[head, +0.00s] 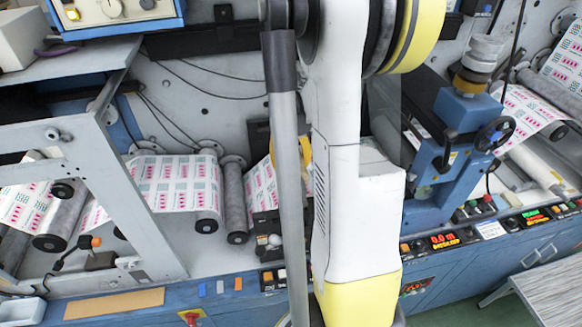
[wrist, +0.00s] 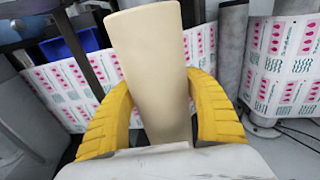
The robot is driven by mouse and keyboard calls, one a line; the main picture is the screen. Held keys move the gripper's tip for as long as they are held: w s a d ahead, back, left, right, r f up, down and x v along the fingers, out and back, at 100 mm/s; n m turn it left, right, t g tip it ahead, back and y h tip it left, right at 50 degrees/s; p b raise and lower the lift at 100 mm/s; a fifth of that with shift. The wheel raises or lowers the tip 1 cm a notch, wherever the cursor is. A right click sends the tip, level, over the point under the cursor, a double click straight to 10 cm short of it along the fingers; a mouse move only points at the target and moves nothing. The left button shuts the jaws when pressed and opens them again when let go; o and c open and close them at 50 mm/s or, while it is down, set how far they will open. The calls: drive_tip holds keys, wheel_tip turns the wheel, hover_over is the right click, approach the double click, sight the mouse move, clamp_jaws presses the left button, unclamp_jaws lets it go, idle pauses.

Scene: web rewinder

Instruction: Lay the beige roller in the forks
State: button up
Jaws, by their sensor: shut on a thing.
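The beige roller (wrist: 152,70) fills the middle of the wrist view, long and smooth, pointing away from my wrist. My gripper (wrist: 155,110) has its yellow ridged fingers on either side of the roller and is shut on it. In the head view my own white and yellow arm stands in the middle and hides the roller; only a bit of yellow (head: 304,153) shows beside the arm. I cannot make out the forks for sure in either view.
Printed web (head: 172,182) runs over grey rollers (head: 236,197) on the left of the machine. A blue unit with a handwheel (head: 494,135) stands right of my arm. A grey frame (head: 130,190) stands at the left. Control panels (head: 445,240) line the front edge.

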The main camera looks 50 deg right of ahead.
sight(288, 154)
drive_tip(key=shift+f, duration=0.2)
wheel_tip(288, 154, down, 9)
drive_tip(key=b, duration=0.6)
drive_tip(key=shift+r+b, duration=0.2)
drive_tip(key=shift+b, duration=0.2)
drive_tip(key=o, duration=1.6)
drive_tip(key=r, duration=0.8)
drive_tip(key=a+r, duration=0.1)
drive_tip(key=r, duration=0.3)
